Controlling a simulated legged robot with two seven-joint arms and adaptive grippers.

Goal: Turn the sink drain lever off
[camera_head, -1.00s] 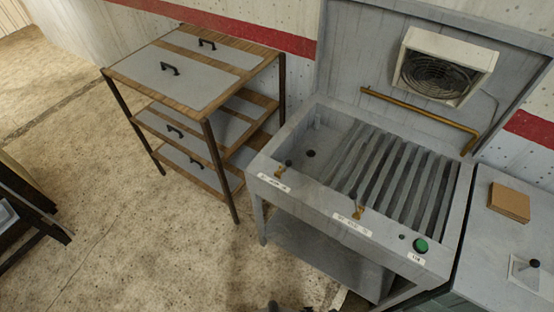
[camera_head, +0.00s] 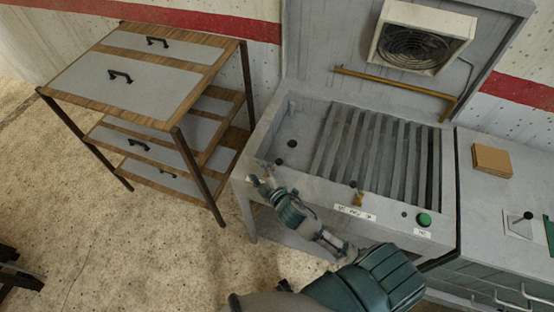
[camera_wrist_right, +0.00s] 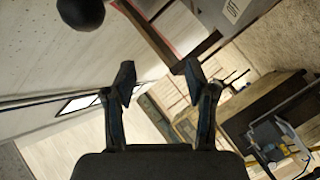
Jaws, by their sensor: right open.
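The grey metal sink (camera_head: 300,125) has two small levers on its front rim. The left lever's black knob (camera_head: 278,162) is just beside my right gripper (camera_head: 261,174), which covers its base and label. The right lever (camera_head: 356,192) is brass with a dark knob, above a white label too small to read. In the right wrist view my right gripper (camera_wrist_right: 160,76) is open with nothing between its fingers. A black ball knob (camera_wrist_right: 80,12) is at the upper left there, outside the fingers. I cannot tell which lever is the drain's. My left gripper is not in view.
A green button (camera_head: 424,219) sits on the rim at the right. A slatted rack fills most of the basin, under a fan (camera_head: 415,45). A wooden drawer shelf (camera_head: 205,85) stands close left of the sink. A brown box (camera_head: 492,160) lies on the right counter.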

